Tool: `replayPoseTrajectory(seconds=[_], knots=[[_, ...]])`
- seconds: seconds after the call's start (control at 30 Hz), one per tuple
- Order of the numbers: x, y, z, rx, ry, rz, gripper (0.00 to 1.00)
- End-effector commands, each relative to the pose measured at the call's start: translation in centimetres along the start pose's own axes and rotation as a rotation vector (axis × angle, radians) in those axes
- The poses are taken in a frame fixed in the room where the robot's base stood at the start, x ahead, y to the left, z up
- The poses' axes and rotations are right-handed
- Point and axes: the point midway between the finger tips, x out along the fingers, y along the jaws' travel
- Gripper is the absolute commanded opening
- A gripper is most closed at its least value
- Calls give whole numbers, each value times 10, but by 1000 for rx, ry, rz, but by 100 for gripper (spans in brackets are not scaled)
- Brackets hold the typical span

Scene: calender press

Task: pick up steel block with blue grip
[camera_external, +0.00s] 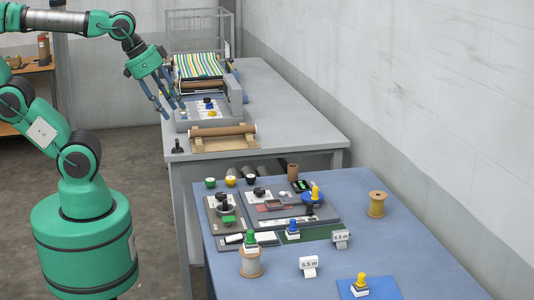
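The block with the blue grip (292,229) stands upright on the front blue table, on or beside a dark green strip. Its base is pale, and the blue knob is on top. Similar blocks stand nearby: one with a green grip (250,239) to its left and one with a yellow grip (360,285) on a blue mat in front. My gripper (173,110) is high at the upper left, near the left edge of the back table. It points down, its fingers are spread, and nothing shows between them. It is well away from the blue-grip block.
A grey device panel (290,208) with knobs lies behind the block. Spools (376,204) and white "5.5 m" tags (341,236) stand around it. The calender press (205,85) with striped material is on the back table (285,110). The blue table's right side (420,245) is clear.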

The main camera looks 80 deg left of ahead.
Motion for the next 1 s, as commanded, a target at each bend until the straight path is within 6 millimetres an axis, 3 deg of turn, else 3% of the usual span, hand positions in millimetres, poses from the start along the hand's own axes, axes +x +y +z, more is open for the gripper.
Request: replayPoseTrajectory(seconds=[0.27, 0.47, 0.77, 1.0], knots=[[4, 1, -12, 10, -18, 2, 38], [18, 5, -43, 33, -61, 7, 38], [62, 16, -105, 89, -148, 19, 38], [112, 27, -147, 134, -221, 30, 38]])
